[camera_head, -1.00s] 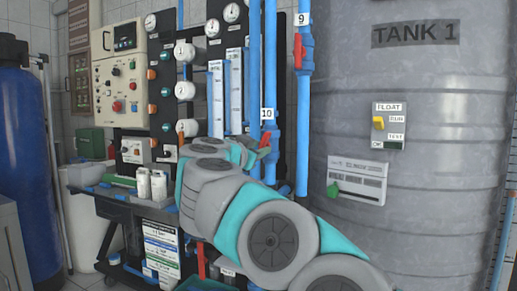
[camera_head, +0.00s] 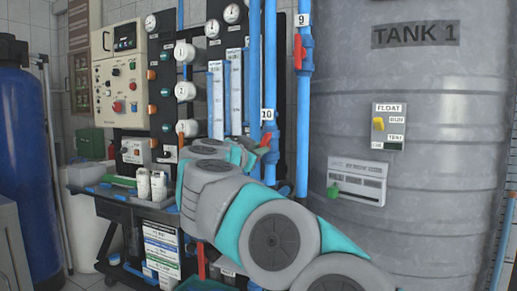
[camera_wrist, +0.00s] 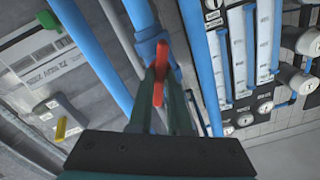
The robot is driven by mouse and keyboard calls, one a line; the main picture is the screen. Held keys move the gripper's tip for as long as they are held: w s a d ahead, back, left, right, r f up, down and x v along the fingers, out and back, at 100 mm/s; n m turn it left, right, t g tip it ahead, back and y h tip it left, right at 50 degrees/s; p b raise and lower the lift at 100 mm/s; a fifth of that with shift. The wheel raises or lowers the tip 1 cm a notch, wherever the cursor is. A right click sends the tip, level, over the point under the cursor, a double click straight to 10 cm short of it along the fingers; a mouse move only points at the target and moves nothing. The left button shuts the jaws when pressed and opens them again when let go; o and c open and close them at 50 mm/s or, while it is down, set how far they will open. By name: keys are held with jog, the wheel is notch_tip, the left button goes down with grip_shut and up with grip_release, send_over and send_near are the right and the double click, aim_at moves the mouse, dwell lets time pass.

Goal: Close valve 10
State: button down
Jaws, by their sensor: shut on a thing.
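Valve 10 sits on a blue vertical pipe, below a white tag reading 10 (camera_head: 267,115). Its red handle (camera_head: 266,139) shows just beside my gripper's end in the head view. In the wrist view the red handle (camera_wrist: 159,72) stands between the two dark fingers of my gripper (camera_wrist: 158,85), and the fingers are shut on it. The blue valve body (camera_wrist: 150,42) is just beyond the handle. My grey and teal arm hides most of the gripper and the lower pipe in the head view.
Valve 9 with a red handle (camera_head: 299,55) is on the pipe to the right. The grey tank (camera_head: 430,220) stands right of the pipes. A control panel (camera_head: 120,75) and gauges are on the left. Small white bottles (camera_head: 150,184) stand on the rack's shelf.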

jog(key=shift+f+m, duration=0.1)
jog(key=shift+m, duration=6.1)
jog(key=c, duration=0.9)
grip_release()
jog(key=shift+o, duration=0.2)
